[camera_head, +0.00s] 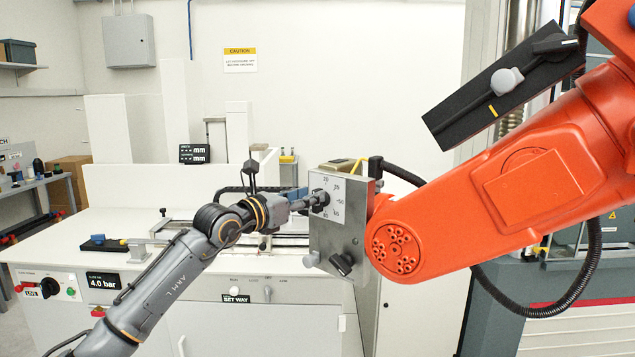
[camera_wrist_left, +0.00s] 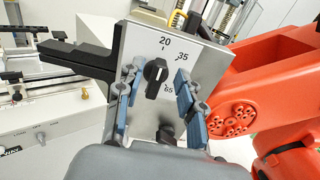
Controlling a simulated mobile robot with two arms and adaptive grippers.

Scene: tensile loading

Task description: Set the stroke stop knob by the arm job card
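The knob (camera_wrist_left: 156,78) is black with a white pointer line and sits on a metal plate (camera_wrist_left: 205,62) with a numbered scale. In the head view the knob (camera_head: 321,197) is partly covered by my left gripper (camera_head: 310,201). In the left wrist view my left gripper (camera_wrist_left: 157,82) is open, one finger on each side of the knob, with gaps visible. I cannot make out a job card. My right gripper is not in view.
A large orange robot arm (camera_head: 480,210) meets the plate at its right. A white bench (camera_head: 110,250) stands behind.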

